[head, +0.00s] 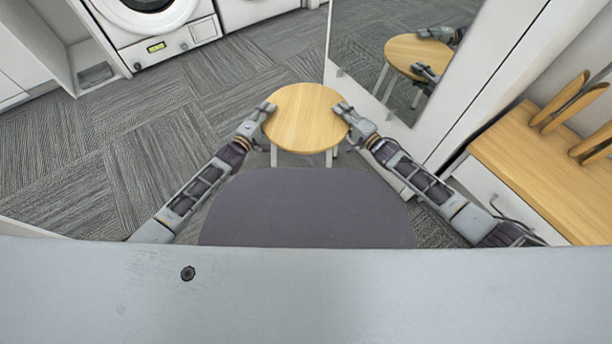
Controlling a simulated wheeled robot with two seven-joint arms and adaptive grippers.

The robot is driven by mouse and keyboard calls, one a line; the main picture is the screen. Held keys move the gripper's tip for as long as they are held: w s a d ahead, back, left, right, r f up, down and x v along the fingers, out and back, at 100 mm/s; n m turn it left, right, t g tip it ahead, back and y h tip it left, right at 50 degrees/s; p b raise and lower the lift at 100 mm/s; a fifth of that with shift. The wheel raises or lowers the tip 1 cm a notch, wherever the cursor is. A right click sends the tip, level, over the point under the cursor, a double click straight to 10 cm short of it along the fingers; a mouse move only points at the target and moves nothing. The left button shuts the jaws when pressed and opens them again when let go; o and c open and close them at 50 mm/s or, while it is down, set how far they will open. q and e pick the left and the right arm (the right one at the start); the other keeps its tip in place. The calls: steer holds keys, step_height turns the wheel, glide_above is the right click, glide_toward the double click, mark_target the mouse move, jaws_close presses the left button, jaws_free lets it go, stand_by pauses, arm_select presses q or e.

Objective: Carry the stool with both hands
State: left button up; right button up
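The stool (305,118) has a round light-wood seat and pale legs. It stands upright in the middle of the head view, ahead of my base. My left gripper (267,108) is at the left rim of the seat, with its fingers on the edge. My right gripper (343,108) is at the right rim in the same way. Both look shut on the rim, though the fingers under the seat are hidden. The lower legs are partly hidden, so I cannot tell whether the feet touch the floor.
A mirror (370,40) close on the right reflects the stool and grippers. A wood-topped bench (540,165) with wooden uprights is at the right. A washing machine (150,25) stands at the back left. Grey carpet (130,130) is clear on the left.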

arm_select(q)
steer(key=shift+s, duration=0.1)
stand_by(0.3)
steer(key=shift+s+a+f, duration=0.1)
steer(key=shift+s+a, duration=0.2)
steer(key=shift+s, duration=0.2)
steer(key=v, duration=1)
steer(key=shift+s+a, duration=0.15)
steer(key=shift+s, duration=0.15)
arm_select(e)
steer(key=shift+s, duration=0.1)
steer(key=v, duration=1.1)
steer(key=shift+s+d, duration=0.3)
steer(key=shift+d, duration=0.1)
stand_by(0.8)
